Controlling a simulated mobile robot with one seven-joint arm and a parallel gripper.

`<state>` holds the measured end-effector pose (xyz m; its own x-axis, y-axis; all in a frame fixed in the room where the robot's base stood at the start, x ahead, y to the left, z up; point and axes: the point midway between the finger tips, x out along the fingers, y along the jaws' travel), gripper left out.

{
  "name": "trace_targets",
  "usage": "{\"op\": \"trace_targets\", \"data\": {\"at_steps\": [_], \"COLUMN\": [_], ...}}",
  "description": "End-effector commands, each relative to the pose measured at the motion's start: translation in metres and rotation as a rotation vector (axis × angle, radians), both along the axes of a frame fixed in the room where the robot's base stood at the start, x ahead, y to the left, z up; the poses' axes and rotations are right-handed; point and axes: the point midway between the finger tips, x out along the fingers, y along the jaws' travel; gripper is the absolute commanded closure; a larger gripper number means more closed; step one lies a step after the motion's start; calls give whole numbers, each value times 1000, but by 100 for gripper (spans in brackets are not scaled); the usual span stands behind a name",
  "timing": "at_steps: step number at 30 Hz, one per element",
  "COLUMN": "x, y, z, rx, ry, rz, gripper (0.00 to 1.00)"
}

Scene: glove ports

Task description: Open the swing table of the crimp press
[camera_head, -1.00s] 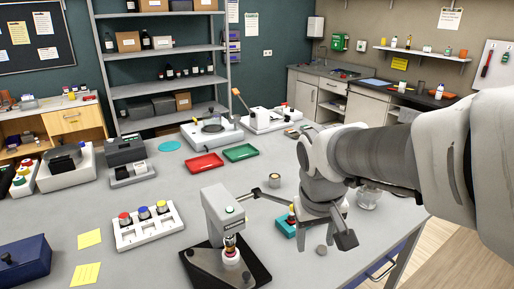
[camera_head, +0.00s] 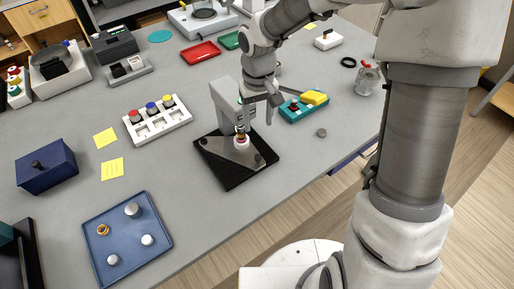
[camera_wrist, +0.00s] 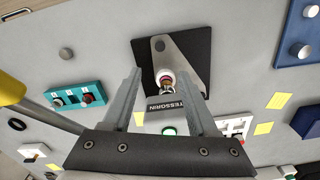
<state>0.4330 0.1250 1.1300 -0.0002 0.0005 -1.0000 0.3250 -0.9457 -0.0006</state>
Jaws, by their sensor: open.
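The crimp press (camera_head: 226,105) is a grey column on a black base plate (camera_head: 236,182). Its swing table (camera_head: 240,156) is a flat grey tapered plate low over the base, also seen in the wrist view (camera_wrist: 188,50). A dark knob (camera_head: 259,159) shows at one corner of it. A white round holder (camera_head: 242,143) with a small reddish-topped vial (camera_wrist: 166,82) sits under the press head. My gripper (camera_head: 261,103) is open and empty, just right of the press head and above the table. In the wrist view, its fingers (camera_wrist: 161,78) appear on either side of the holder.
A blue tray (camera_head: 127,270) lies front left. The bench around the base's front is mostly clear.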

Motion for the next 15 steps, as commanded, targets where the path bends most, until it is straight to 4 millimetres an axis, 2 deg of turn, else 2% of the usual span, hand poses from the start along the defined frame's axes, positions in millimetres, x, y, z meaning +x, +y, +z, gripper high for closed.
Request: {"op": "trace_targets", "data": {"at_steps": [3,15], "x": [-1,-1], "y": [0,1], "z": [-27,-108], "rx": [0,0], "ry": [6,4], "rz": [2,1], "gripper": [41,41]}}
